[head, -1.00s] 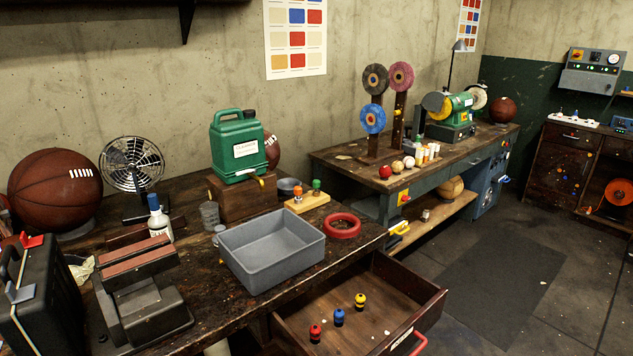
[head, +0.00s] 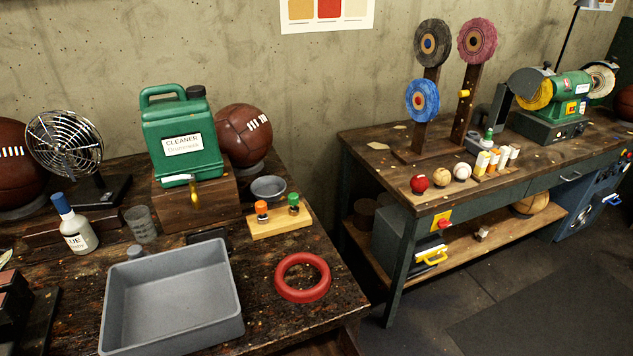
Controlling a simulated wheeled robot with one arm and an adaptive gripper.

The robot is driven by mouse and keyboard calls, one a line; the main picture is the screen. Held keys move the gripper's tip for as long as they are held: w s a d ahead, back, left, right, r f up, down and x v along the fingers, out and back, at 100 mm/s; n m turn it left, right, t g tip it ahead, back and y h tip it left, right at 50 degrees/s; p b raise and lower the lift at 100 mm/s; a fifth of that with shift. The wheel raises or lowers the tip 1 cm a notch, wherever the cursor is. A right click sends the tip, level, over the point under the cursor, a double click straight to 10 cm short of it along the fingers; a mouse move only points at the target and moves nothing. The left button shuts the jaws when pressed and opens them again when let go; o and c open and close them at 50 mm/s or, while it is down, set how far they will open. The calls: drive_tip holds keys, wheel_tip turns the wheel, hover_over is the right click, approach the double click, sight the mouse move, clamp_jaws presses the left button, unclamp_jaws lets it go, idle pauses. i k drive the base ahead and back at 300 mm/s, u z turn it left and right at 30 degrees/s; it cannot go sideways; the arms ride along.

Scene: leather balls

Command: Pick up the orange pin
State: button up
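The orange pin (head: 261,209) stands upright at the left end of a small light wooden block (head: 281,223) on the workbench. The block lies behind the red ring and to the right of the grey tray. My gripper is not in view.
A grey tray (head: 127,332) and a red ring (head: 279,289) lie in front of the block. A small grey bowl (head: 268,187) and a green cleaner jug (head: 181,140) on a wooden box stand behind. A second bench (head: 367,150) stands to the right.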

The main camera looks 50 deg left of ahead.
sight(261, 208)
drive_tip(key=i, duration=2.7)
drive_tip(key=u, duration=5.25)
drive_tip(key=i, duration=1)
